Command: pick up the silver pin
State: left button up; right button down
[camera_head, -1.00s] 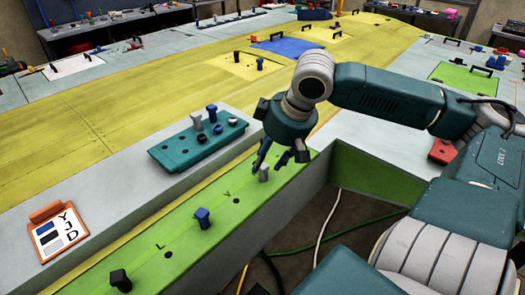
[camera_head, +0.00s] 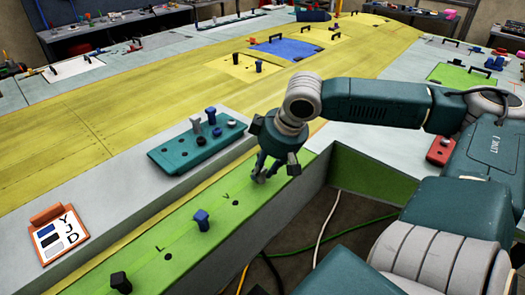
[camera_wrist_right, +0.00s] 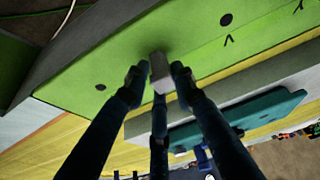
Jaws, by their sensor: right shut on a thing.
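The silver pin (camera_wrist_right: 159,68) is between the fingers of my right gripper (camera_wrist_right: 158,82) in the right wrist view, with its end against or close to the green strip. My right gripper (camera_head: 262,177) is shut on it and points down at the green strip (camera_head: 145,243) in the head view. There the fingers mostly hide the pin. I cannot tell whether the pin is still seated in its hole. My left gripper is not in view.
A blue pin (camera_head: 202,219) and a black pin (camera_head: 120,282) stand on the green strip. The teal holder (camera_head: 180,158) behind holds another silver pin (camera_head: 196,124) and other pins. A card (camera_head: 57,237) with letters lies at the left. An open cavity with cables lies right of the strip.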

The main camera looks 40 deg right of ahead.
jog(key=shift+a+r, duration=0.1)
notch_tip(320, 180, up, 10)
jog(key=shift+f+b, duration=0.1)
jog(key=shift+b, duration=0.55)
